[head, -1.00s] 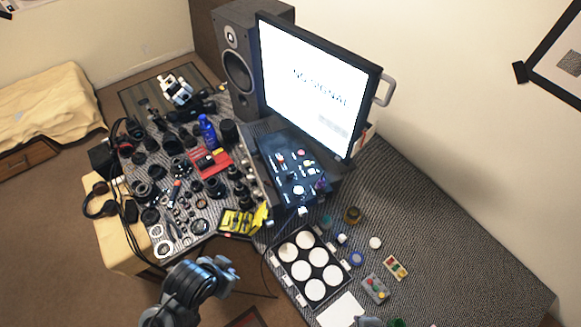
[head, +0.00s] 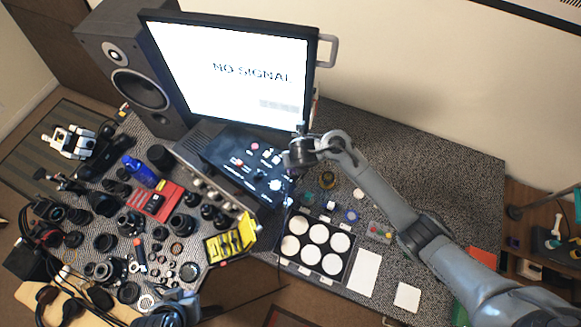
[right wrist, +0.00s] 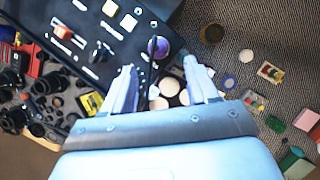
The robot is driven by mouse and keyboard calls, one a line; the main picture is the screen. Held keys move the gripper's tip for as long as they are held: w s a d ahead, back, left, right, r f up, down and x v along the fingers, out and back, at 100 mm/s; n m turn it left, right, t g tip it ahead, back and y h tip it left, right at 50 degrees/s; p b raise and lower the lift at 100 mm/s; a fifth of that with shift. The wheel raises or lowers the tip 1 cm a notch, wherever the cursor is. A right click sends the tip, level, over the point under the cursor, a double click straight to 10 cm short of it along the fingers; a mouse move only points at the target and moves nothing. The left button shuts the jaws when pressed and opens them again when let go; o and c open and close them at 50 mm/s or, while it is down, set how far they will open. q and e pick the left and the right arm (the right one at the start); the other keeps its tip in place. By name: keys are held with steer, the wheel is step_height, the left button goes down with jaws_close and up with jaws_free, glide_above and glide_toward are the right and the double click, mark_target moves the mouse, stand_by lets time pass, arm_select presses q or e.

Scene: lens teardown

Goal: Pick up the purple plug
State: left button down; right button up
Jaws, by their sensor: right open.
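The purple plug (right wrist: 159,46) shows in the right wrist view as a round purple knob at the right edge of the dark panel (right wrist: 88,38). It lies just beyond the fingertips of my right gripper (right wrist: 159,64), roughly centred between them. The fingers are apart with nothing between them. In the head view, my right gripper (head: 298,155) is over the right end of the panel (head: 240,160) and largely hides the plug. My left gripper (head: 172,308) is at the bottom edge of the head view, away from the panel; its fingers are not clear.
A monitor (head: 235,75) stands directly behind the panel, close to my right gripper. A black tray with white discs (head: 283,262) lies in front of the panel. Lens parts and a blue bottle (head: 140,172) crowd the left table. The back right tabletop (head: 430,160) is clear.

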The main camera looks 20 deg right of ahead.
steer(key=shift+a+b+x, duration=0.2)
steer(key=shift+b+x, duration=0.25)
steer(key=shift+x, duration=3.9)
steer(key=shift+s, duration=0.15)
jaws_close()
